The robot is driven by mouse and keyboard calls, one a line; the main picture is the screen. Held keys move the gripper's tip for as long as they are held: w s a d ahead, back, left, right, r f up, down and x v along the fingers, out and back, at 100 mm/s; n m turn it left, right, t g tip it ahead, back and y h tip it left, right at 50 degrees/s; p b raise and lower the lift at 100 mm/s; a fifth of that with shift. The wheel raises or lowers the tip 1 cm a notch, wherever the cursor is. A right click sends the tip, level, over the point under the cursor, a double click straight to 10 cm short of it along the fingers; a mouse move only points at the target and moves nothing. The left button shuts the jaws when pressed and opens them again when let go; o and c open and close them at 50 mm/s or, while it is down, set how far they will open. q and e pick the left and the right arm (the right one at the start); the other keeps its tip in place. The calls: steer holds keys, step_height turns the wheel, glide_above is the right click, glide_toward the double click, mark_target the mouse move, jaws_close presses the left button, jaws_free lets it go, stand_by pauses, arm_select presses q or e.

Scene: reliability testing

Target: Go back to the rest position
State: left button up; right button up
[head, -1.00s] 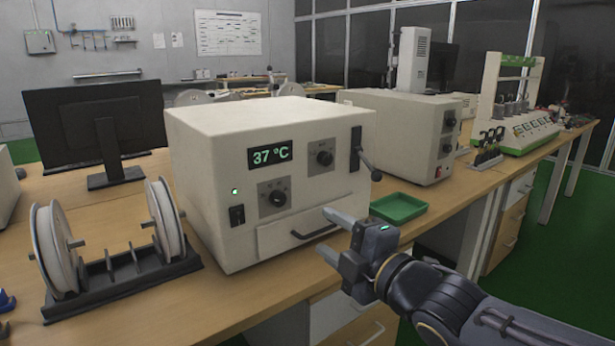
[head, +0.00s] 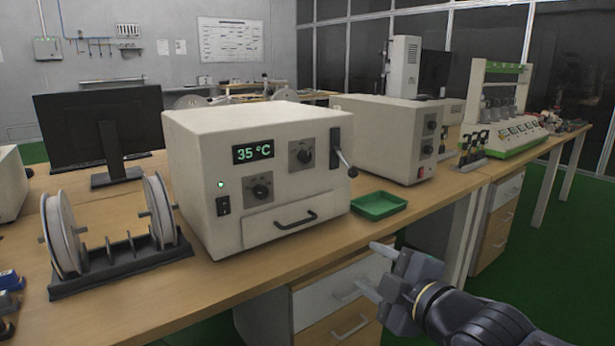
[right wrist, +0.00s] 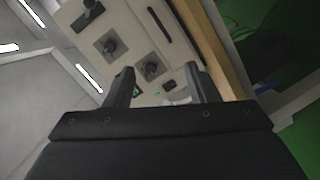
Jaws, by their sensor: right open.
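My right gripper (head: 372,268) is open and empty, in front of the bench edge and to the lower right of the white oven-like box (head: 255,222). In the right wrist view its two fingers (right wrist: 163,85) stand apart with nothing between them, and the box (right wrist: 135,25) shows beyond. The box's display (head: 253,151) reads 35 °C and its green light is lit. The drawer at its lower front looks shut. The lever at its upper right slants down to the right. My left gripper is not in view.
A green tray (head: 379,205) sits on the wooden bench right of the box. A rack with two white reels (head: 64,232) stands at left, near a black monitor (head: 100,125). A second white box (head: 392,137) stands behind. Open floor lies at right.

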steer(key=s+d+f+m+g+h, duration=0.2)
steer(key=s+d+f+m+h, duration=0.15)
steer(key=d+f+m, duration=0.3)
steer(key=s+d+f+m+g, duration=0.25)
steer(key=s+f+m, duration=0.4)
steer(key=s, duration=0.35)
steer(key=s+d+f+m+g, duration=0.1)
steer(key=s+f+m+g, duration=0.35)
steer(key=s+m, duration=0.35)
step_height(320, 180, up, 30)
steer(key=s+n+p, duration=0.1)
steer(key=p, duration=3)
steer(key=shift+a+r+n, duration=0.15)
steer(key=shift+n, duration=0.25)
steer(key=shift+w+t, duration=0.1)
steer(key=shift+t, duration=0.2)
